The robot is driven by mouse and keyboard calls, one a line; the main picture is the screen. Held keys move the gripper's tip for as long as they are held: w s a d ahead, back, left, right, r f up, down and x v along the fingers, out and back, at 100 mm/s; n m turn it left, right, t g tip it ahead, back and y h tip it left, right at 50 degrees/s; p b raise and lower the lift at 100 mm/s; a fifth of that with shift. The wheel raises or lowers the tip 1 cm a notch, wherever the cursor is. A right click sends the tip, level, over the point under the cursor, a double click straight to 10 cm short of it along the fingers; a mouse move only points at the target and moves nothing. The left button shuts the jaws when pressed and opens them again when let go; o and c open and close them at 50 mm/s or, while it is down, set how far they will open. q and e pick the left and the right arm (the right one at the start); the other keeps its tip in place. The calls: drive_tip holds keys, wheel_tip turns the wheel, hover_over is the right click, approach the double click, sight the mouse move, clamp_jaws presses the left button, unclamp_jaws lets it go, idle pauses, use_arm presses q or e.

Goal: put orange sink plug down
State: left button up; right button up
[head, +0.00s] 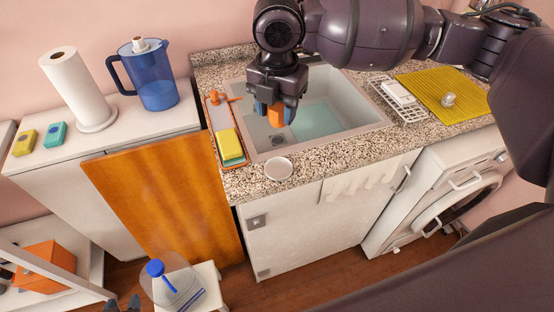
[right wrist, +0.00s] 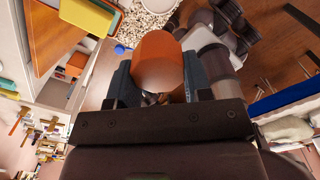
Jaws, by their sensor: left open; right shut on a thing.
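The orange sink plug (head: 277,116) is held between the fingers of my right gripper (head: 274,108), above the left part of the sink basin in the head view. In the right wrist view the plug (right wrist: 160,62) fills the space between the two fingers of my right gripper (right wrist: 160,80), which is shut on it. The sink (head: 345,127) is set in a speckled counter, and a dark drain (head: 278,140) shows below the plug. My left gripper (head: 123,304) is open at the bottom left edge; only its fingertips show.
A tray (head: 211,115) with a yellow sponge (head: 231,145) is left of the sink. A white dish (head: 278,169) sits on the front counter. A wire rack (head: 411,111) and yellow mat (head: 440,90) lie right.

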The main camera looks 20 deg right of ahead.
wheel_tip(320, 180, down, 10)
drive_tip(key=shift+f+b, duration=0.1)
drive_tip(key=shift+b, duration=0.3)
wheel_tip(320, 180, down, 6)
drive_tip(key=shift+r, duration=0.25)
use_arm(q)
drive_tip(key=shift+w+f, duration=0.1)
drive_tip(key=shift+f, duration=0.55)
use_arm(e)
drive_tip(key=o, duration=1)
drive_tip(key=shift+f, duration=0.1)
use_arm(q)
drive_tip(key=shift+d, duration=0.1)
